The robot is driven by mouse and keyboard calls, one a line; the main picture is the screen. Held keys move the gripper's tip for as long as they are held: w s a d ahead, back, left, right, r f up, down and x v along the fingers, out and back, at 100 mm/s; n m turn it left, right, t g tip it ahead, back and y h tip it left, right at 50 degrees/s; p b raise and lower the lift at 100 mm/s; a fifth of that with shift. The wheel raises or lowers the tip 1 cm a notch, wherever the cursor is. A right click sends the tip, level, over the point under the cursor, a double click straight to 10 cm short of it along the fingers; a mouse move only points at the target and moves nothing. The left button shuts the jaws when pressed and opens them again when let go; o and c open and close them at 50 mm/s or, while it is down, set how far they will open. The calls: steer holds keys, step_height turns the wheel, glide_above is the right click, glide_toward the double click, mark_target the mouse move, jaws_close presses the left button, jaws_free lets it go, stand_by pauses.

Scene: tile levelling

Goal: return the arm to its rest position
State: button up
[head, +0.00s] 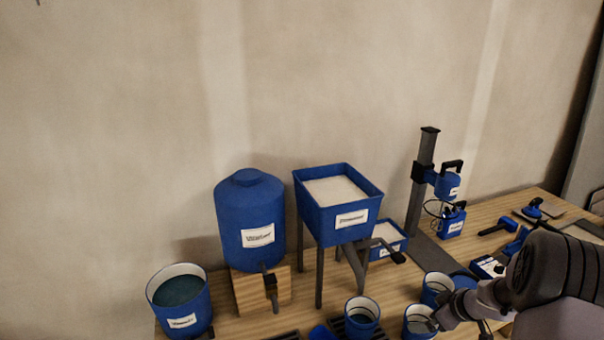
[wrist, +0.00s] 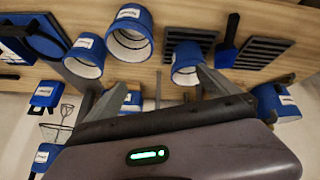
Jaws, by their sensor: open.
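My arm (head: 545,275) reaches in from the lower right of the head view, over the bench's front right part. Its end is beside the small blue cups there, and the fingertips are hard to make out. In the wrist view my gripper (wrist: 150,92) is open, its two grey fingers wide apart with nothing held between them. Blue cups with white insides, one at the left (wrist: 86,56), one in the middle (wrist: 130,34) and one at the right (wrist: 187,63), show beyond the fingers. I cannot tell whether the fingers touch any cup.
A blue tank (head: 250,215) on a wooden block, a blue hopper (head: 340,225) on legs and a bucket (head: 180,300) line the wooden bench (head: 300,295). A mixer stand (head: 425,185) rises behind the arm. Tools lie at the right. The wall above is clear.

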step_height(320, 180, up, 22)
steer(key=w+a+r+m+t+h, duration=0.1)
steer(key=w+a+m+t+h, duration=0.15)
steer(key=m+h, duration=0.3)
steer(key=s+a+r+m+h, duration=0.1)
steer(key=s+a+r+m, duration=0.1)
steer(key=s+r, duration=0.4)
steer(key=s+a+f+m+g+y, duration=0.1)
steer(key=s+a+m+y, duration=0.1)
steer(key=s+a, duration=0.8)
steer(key=s+a+f+m+g+y, duration=0.1)
steer(key=s+a+y, duration=0.3)
steer(key=s+a, duration=0.6)
steer(key=s+m+g, duration=0.1)
steer(key=s, duration=0.5)
steer(key=shift+s+a, duration=0.35)
steer(key=shift+s, duration=0.05)
